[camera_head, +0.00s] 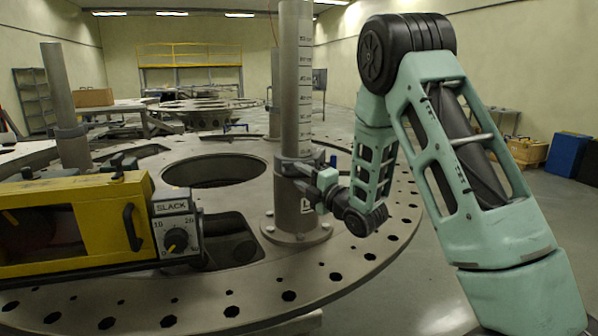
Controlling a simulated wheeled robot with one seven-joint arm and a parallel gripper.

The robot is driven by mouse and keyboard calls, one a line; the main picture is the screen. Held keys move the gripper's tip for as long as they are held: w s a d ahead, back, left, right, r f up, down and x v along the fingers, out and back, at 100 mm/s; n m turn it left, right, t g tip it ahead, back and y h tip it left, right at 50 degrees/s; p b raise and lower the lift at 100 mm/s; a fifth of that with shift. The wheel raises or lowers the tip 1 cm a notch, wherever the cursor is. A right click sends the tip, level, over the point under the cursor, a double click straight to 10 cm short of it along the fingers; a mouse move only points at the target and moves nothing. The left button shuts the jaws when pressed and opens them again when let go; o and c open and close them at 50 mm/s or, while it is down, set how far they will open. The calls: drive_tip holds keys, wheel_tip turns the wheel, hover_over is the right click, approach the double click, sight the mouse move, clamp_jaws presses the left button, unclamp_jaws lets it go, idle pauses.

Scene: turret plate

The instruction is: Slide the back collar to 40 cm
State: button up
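A tall grey post (296,75) with a marked scale stands on the round turret plate (230,262), its scale figures too small to read surely. A dark collar (290,166) sits around its lower part, above a flanged base with a partly hidden white label. My gripper (316,190) is at the right side of this collar, close to or touching it; its fingers are too small to tell open from shut. A thinner post (275,72) farther back, partly hidden, also seems to have a collar (271,107).
A yellow box (110,215) with a dial marked SLACK (175,236) fills the front left. The plate has a large round hole (212,171) and several small rim holes. A yellow railing (190,55) stands behind.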

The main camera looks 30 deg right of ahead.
drive_tip(key=shift+w+a+r, duration=0.1)
drive_tip(key=shift+w, duration=0.65)
clamp_jaws()
wheel_tip(320, 180, up, 15)
drive_tip(key=shift+r+p, duration=0.2)
drive_tip(key=shift+p, duration=0.4)
unclamp_jaws()
drive_tip(key=shift+f, duration=0.1)
